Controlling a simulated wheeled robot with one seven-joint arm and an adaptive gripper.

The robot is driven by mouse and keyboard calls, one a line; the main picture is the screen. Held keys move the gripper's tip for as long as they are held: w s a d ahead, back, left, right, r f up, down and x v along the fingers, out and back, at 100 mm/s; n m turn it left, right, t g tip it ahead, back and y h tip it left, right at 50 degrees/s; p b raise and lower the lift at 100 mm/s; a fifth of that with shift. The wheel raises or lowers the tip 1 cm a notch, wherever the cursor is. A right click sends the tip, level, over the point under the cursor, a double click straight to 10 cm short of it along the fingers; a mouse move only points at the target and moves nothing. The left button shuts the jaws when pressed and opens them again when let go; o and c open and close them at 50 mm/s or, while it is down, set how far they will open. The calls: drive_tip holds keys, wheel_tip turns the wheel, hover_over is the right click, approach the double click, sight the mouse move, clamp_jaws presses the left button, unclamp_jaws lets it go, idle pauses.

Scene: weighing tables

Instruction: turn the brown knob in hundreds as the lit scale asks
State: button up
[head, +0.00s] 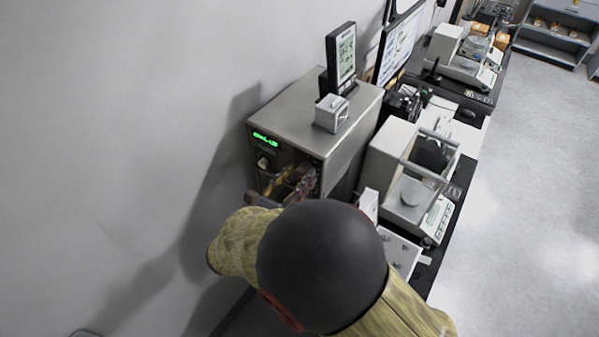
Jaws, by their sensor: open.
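A steel cabinet (315,125) stands against the wall in the head view. Its dark front panel bears a lit green display (265,138), whose characters are too small to read surely. A small pale round knob (263,162) sits below the display. I cannot make out a brown knob; the lower panel is partly covered. My gripper (290,181) appears at the panel's lower right, close in front of it, with yellowish and reddish parts. It is open; I cannot tell whether it touches anything. My arm's dark round joint and olive links hide the area below.
A balance with a glass shield (411,190) stands right of the cabinet. A small white box (332,112) and an upright display (341,58) stand on the cabinet top. A monitor (400,42) and another balance (465,58) are farther back. The grey floor at right is clear.

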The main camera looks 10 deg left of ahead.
drive_tip(key=shift+w+d, duration=0.2)
drive_tip(key=shift+w, duration=0.25)
drive_tip(key=shift+c, duration=0.2)
clamp_jaws()
